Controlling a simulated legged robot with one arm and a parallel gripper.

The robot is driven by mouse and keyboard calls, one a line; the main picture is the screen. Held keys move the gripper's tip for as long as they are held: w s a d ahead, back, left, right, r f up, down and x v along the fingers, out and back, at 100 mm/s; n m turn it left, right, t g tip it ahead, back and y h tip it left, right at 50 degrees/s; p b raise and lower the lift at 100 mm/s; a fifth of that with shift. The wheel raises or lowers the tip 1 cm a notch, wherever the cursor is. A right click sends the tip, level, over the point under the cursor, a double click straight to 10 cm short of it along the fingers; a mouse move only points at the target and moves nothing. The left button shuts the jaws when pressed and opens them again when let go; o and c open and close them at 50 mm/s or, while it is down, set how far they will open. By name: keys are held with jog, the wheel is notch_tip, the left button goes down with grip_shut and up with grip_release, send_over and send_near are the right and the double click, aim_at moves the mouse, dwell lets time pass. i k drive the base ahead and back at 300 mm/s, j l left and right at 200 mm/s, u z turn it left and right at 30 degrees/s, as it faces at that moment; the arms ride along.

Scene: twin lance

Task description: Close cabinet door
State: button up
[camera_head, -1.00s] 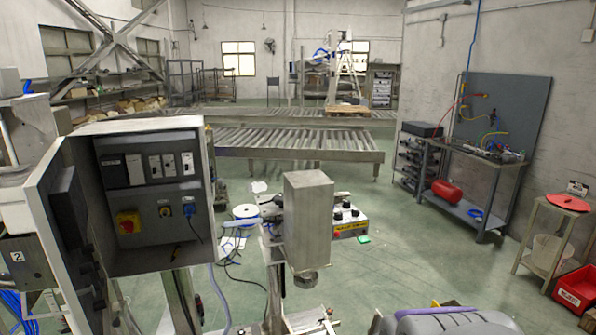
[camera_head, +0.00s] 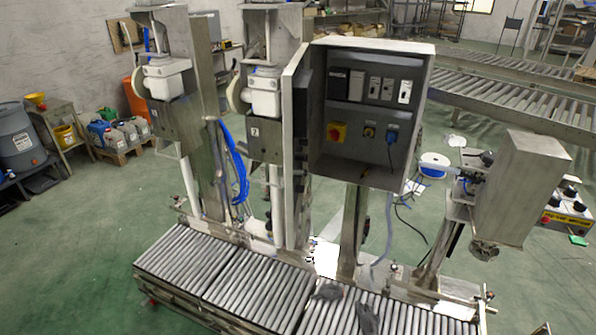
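The grey electrical cabinet (camera_head: 418,130) stands on a post above a roller conveyor, right of the centre. Its front is open, showing switches, a red-and-yellow knob and a blue plug inside. The cabinet door (camera_head: 291,165) is hinged on the cabinet's left side and stands wide open. It juts toward me and shows almost edge-on, as a tall narrow strip. Its outer face is mostly hidden. My gripper is not in view, and nothing shows touching the door.
A roller conveyor (camera_head: 225,275) runs below the cabinet, with small dark items on it. Two filling columns with white housings (camera_head: 165,78) stand left of the door. A metal box on a stand (camera_head: 520,185) is at the right. Green floor (camera_head: 75,240) is clear at the left.

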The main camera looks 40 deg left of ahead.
aim_at(297, 77)
jog(key=u, duration=1.6)
